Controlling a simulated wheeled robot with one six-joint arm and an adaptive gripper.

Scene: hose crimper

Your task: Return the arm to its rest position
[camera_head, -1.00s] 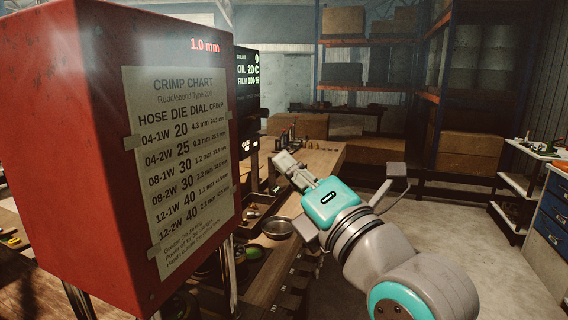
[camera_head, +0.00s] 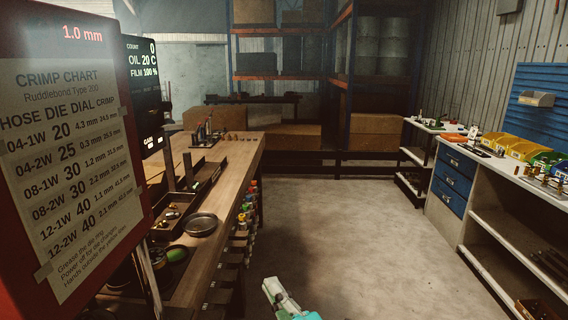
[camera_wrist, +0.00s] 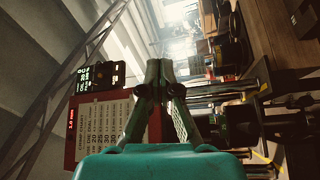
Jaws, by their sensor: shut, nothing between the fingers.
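My gripper (camera_head: 270,285) shows at the bottom edge of the head view, low over the floor to the right of the wooden bench. Only its pale fingers and a bit of the teal housing are in frame; the rest of my arm is out of view. In the wrist view, my gripper (camera_wrist: 160,70) has its fingers brought together at the tips, with nothing between them. The wrist picture is turned on its side.
The red crimper box (camera_head: 62,150) with its chart stands close on the left. The wooden bench (camera_head: 232,165) holds a round dish (camera_head: 200,224) and trays. A blue-drawered workbench (camera_head: 450,183) stands at right. The concrete floor (camera_head: 335,225) between is clear.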

